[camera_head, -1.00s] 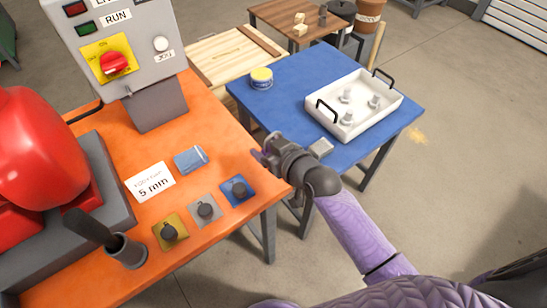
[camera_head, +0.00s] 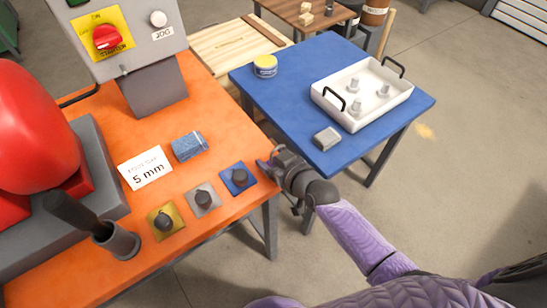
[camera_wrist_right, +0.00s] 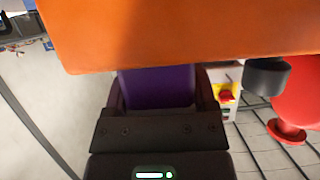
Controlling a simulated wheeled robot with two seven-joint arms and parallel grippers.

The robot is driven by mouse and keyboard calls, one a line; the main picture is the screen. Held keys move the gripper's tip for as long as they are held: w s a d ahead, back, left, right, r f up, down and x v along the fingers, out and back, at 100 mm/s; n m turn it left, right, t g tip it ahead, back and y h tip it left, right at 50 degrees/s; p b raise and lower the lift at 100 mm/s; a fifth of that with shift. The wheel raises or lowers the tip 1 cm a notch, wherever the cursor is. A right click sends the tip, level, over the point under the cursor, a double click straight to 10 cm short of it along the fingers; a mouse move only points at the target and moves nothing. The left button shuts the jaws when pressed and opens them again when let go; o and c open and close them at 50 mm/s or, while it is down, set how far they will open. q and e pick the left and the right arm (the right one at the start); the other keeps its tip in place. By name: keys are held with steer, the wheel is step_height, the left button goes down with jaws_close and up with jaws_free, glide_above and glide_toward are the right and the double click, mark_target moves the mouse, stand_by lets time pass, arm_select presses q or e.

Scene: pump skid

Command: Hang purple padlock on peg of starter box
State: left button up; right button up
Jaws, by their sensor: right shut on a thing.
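The grey starter box (camera_head: 126,38) stands on a post on the orange table at the upper left, with a red rotary switch (camera_head: 107,38) on a yellow plate. A small peg (camera_head: 124,70) sticks out below the switch. My right gripper (camera_head: 268,164) is by the orange table's right edge, well to the right of and nearer than the box. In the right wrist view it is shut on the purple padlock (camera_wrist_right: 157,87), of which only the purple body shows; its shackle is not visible. My left gripper is out of view.
The orange table (camera_head: 225,135) holds a red pump (camera_head: 38,125), a dark lever in a socket (camera_head: 118,243), a blue block (camera_head: 189,146), a card and three knobbed plates. The blue table (camera_head: 290,90) carries a white tray (camera_head: 345,117), a yellow-lidded tin and a grey block.

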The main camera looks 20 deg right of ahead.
steer(key=o, duration=1.3)
steer(key=shift+f, duration=0.15)
